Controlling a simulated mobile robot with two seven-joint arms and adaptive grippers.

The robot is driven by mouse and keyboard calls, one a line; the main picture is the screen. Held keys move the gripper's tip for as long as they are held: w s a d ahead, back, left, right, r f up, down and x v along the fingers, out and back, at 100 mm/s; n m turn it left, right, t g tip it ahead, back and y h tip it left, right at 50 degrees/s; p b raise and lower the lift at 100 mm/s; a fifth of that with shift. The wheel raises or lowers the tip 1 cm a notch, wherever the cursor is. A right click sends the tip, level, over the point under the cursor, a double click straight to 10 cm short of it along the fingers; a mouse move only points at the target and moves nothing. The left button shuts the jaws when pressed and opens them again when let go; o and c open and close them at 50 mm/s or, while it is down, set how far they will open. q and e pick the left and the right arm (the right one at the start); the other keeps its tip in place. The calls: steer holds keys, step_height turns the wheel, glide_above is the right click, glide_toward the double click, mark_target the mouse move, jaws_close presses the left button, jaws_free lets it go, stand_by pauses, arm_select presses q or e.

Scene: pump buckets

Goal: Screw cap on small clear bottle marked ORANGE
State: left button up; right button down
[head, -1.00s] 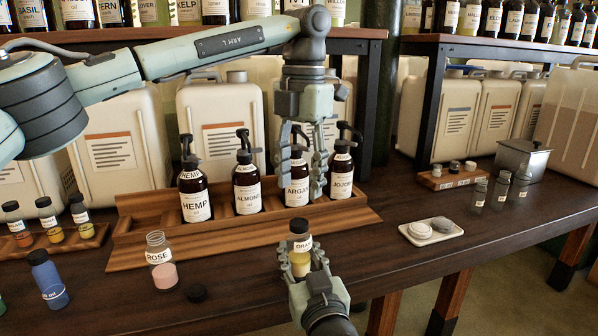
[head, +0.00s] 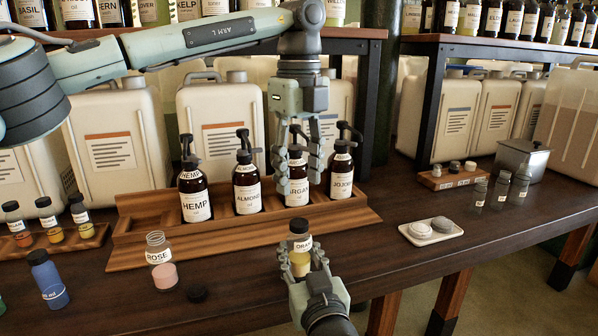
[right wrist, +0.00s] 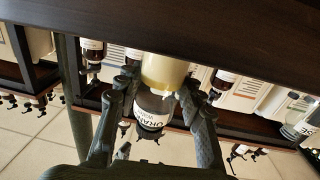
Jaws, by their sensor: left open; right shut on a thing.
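The small clear bottle marked ORANGE (head: 300,262) holds yellow liquid and stands upright at the front of the counter. My right gripper (head: 301,268) is shut around its lower body. A black cap (head: 299,226) sits on the bottle's mouth; I cannot tell how tight it is. In the right wrist view the bottle (right wrist: 160,88) appears upside down between the fingers. My left gripper (head: 309,178) is open and empty, pointing down above the capped bottle, and partly covers the ARGAN pump bottle behind.
A wooden rack (head: 232,228) with several dark pump bottles stands behind. The open ROSE bottle (head: 161,262) and a loose black cap (head: 197,293) are to the left.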

mark_target(299, 222)
arm_select(q)
steer(key=shift+f, duration=4)
